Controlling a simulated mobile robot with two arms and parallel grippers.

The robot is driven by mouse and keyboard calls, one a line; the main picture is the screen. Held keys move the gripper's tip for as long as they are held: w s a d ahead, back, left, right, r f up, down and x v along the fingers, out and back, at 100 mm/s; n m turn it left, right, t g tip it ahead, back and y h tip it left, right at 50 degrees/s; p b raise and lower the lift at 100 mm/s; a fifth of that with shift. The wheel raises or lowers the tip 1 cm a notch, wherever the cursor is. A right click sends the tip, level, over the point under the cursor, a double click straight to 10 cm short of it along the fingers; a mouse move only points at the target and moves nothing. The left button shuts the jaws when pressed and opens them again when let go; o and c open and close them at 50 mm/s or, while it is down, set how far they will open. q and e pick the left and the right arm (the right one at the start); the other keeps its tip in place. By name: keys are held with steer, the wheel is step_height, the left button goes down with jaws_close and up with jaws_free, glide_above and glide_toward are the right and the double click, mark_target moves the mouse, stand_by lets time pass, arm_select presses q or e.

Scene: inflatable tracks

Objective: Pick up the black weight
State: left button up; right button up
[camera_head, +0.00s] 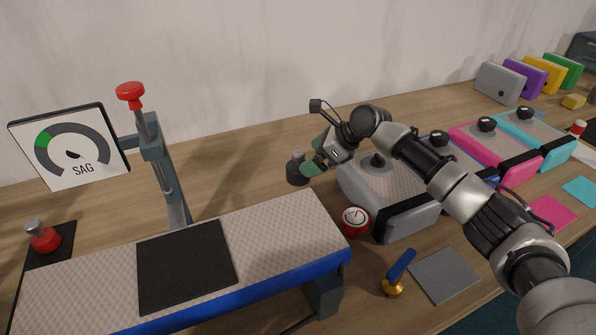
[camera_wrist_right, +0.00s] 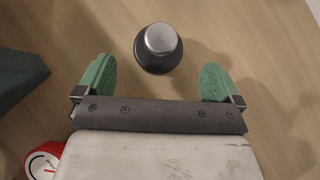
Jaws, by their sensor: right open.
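The black weight (camera_head: 296,169) stands upright on the wooden table, behind the right end of the padded track. It is dark with a silvery top knob, and it also shows in the right wrist view (camera_wrist_right: 158,48). My right gripper (camera_head: 314,156) is beside it, to its right in the head view. In the right wrist view the gripper (camera_wrist_right: 158,82) is open, with its green fingertips apart. The weight lies beyond the fingertips, roughly centred between them and untouched. My left gripper is not in view.
The padded track (camera_head: 280,227) with a black mat (camera_head: 186,265) lies in front. A grey inflatable block (camera_head: 408,218) and a red gauge (camera_head: 355,220) stand close right of the weight. A SAG dial (camera_head: 70,147) stands left. Pink (camera_head: 512,165) and cyan (camera_head: 553,146) blocks are farther right.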

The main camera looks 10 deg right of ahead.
mark_target(298, 161)
steer(key=x, duration=0.5)
steer(key=shift+w+a, duration=0.1)
steer(key=shift+a, duration=0.2)
steer(key=c, duration=1.6)
steer(key=shift+r, duration=0.2)
steer(key=shift+c, duration=0.5)
steer(key=shift+r, duration=0.1)
